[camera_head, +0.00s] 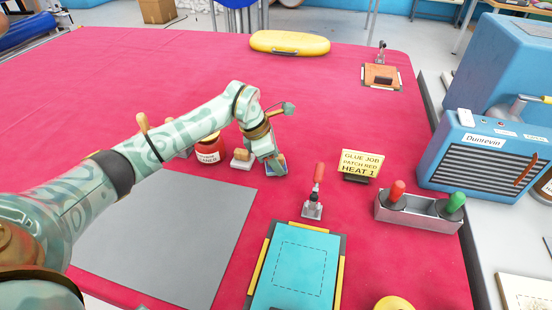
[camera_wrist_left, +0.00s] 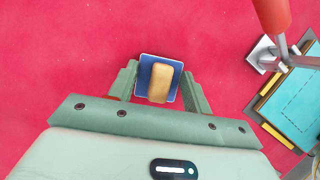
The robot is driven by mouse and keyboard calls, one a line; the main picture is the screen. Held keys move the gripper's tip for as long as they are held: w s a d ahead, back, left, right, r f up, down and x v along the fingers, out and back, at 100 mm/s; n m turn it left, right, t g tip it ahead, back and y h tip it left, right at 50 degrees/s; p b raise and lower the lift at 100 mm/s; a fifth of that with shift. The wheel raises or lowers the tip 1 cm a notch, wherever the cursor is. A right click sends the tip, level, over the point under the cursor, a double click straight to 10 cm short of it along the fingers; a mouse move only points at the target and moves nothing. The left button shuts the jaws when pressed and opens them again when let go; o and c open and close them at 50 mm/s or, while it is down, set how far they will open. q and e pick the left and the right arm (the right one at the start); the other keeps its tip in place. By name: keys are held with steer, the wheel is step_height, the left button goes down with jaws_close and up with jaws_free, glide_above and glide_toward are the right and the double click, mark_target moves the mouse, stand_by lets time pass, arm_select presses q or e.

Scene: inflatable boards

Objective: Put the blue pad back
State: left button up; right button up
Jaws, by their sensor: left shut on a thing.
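The blue pad (camera_wrist_left: 145,74) is a small square with a tan wooden handle (camera_wrist_left: 161,84). In the wrist view it lies between the two fingers of my left gripper (camera_wrist_left: 160,88), which is shut on it. In the head view the left gripper (camera_head: 272,163) points down and part of the blue pad (camera_head: 282,169) shows at its fingertips, low over the red surface. I cannot tell whether the pad touches it. A pale pad with a similar handle (camera_head: 241,158) sits just left of the gripper. My right gripper is not in view.
A red-labelled jar (camera_head: 208,150) stands left of the pads, behind a grey sheet (camera_head: 165,240). A red-handled clamp (camera_head: 314,195), a teal patch in a bed (camera_head: 293,265), a yellow sign (camera_head: 360,163) and a metal tool tray (camera_head: 418,214) are to the right. The red surface beyond is mostly clear.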

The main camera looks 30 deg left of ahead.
arm_select(q)
steer(key=shift+f, duration=0.1)
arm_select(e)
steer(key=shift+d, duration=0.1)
arm_select(q)
steer(key=o, duration=0.9)
steer(key=shift+o, duration=0.2)
steer(key=p+v, duration=0.3)
steer(key=v, duration=0.9)
steer(key=shift+p, duration=0.3)
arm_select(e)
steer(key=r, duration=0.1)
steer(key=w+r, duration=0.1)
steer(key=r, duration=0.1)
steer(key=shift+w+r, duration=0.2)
